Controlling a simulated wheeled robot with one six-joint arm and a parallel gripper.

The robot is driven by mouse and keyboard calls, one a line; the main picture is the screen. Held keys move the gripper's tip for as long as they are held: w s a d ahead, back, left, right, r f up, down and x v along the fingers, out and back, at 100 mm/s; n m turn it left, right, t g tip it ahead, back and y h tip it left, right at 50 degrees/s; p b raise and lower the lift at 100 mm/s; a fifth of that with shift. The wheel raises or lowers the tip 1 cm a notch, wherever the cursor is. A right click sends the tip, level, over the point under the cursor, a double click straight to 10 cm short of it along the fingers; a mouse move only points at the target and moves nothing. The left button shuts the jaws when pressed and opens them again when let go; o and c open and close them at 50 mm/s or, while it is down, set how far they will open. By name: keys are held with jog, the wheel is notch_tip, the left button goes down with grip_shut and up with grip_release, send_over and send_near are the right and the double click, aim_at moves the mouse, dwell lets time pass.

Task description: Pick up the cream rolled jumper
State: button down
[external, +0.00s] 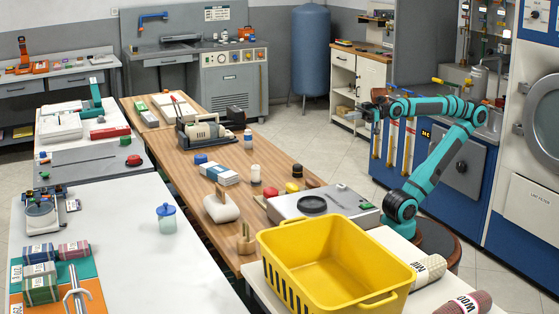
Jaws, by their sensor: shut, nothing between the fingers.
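The cream rolled jumper (425,272) lies on the white surface at the front right, just right of the yellow basket. It has a knitted texture and a white label with dark letters. Part of it is hidden behind the basket's rim. My gripper (373,108) is raised well above and behind the jumper, far from it, at the left end of my teal arm. It is small and dark in this view; its jaws are shut and empty.
An empty yellow basket (330,222) stands beside the jumper. A brownish-pink roll (466,303) lies in front of it at the edge. A grey box with a dark disc (312,204) sits behind the basket. Blue machines (450,165) stand behind my arm.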

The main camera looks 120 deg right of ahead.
dwell(0.4)
jog(key=shift+c, duration=1.5)
grip_release()
